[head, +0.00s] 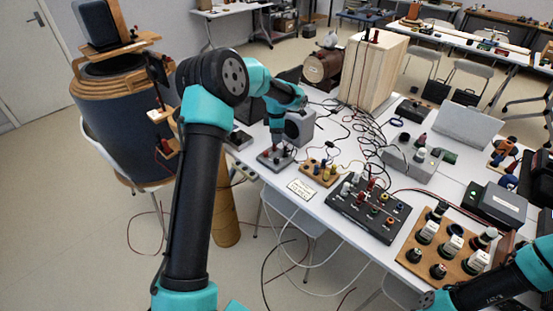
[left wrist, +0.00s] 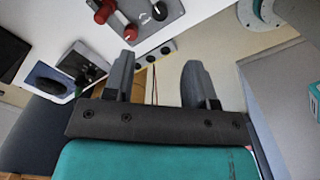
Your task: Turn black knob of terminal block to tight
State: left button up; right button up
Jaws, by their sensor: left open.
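The terminal block is a grey plate (head: 268,161) with red posts, at the left end of the white table in the head view. In the left wrist view the plate (left wrist: 180,8) is cut by the top edge. It bears red knobs (left wrist: 130,33) and a black knob (left wrist: 159,11). My left gripper (head: 277,138) points down over the plate in the head view. In the left wrist view its two fingers (left wrist: 158,62) are apart with nothing between them. The black knob lies ahead of the fingertips. My right gripper is not in view.
A small wooden board (head: 318,171) with coloured posts is right of the plate. A black panel (head: 369,209) with knobs is farther right. A grey box (head: 299,126) stands close behind my left gripper. Loose cables lie on the table, and a label (head: 300,189) lies at the front edge.

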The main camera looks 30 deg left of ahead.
aim_at(276, 159)
pick_arm(q)
notch_tip(276, 159, down, 13)
jog(key=shift+r, duration=0.1)
dwell(0.3)
jog(key=c, duration=0.9)
